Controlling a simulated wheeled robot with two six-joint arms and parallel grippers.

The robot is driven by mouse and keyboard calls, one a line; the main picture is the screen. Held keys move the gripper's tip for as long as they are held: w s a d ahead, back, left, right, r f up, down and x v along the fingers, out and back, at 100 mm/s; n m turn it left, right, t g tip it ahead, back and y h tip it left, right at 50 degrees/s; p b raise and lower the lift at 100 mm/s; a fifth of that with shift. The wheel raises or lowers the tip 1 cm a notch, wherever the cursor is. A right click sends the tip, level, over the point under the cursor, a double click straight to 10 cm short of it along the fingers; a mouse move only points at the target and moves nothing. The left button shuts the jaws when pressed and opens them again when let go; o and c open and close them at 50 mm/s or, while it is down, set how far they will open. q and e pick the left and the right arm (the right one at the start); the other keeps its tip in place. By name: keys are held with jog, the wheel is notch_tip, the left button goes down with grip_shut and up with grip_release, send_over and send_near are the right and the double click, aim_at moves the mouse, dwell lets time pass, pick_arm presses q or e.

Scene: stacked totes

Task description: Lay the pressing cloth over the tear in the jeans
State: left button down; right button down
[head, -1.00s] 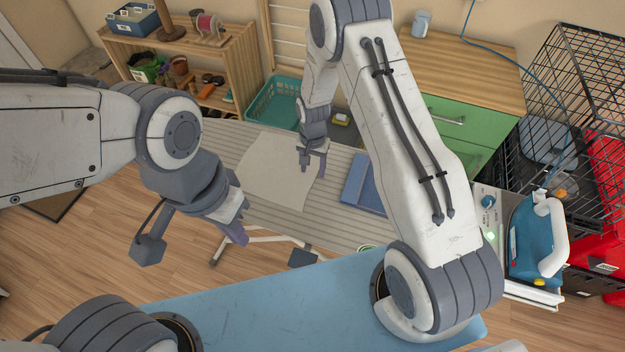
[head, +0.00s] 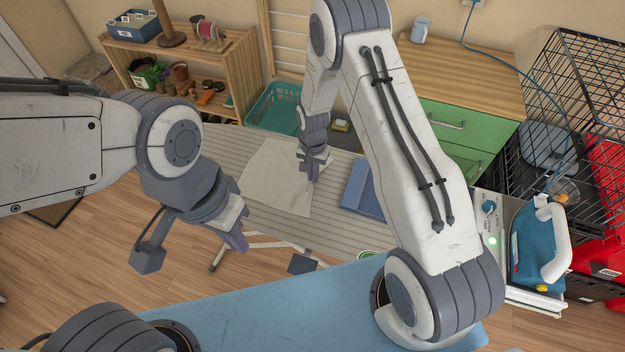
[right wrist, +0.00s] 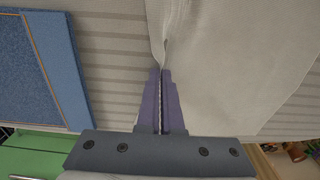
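The pale pressing cloth (head: 270,185) lies on the striped ironing board (head: 228,160). The folded blue jeans (head: 359,190) lie to its right on the board, with a strip of board between them. My right gripper (head: 314,176) is at the cloth's right edge. In the right wrist view, my right gripper (right wrist: 161,75) is shut on a gathered fold of the cloth (right wrist: 225,65). The jeans (right wrist: 45,70) with an orange seam show at left there. I cannot make out the tear. My left gripper (head: 240,236) hangs in front of the board, apart from the cloth; its fingers are unclear.
A blue iron (head: 530,240) stands on a unit at the right, beside a black wire crate (head: 590,90). A teal basket (head: 272,108) and a wooden shelf (head: 235,60) stand behind the board. A green drawer cabinet (head: 462,110) is at the back.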

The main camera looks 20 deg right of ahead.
jog(key=shift+s, duration=0.1)
notch_tip(320, 180, up, 3)
jog(key=shift+r+p, duration=0.1)
jog(key=shift+p, duration=1.1)
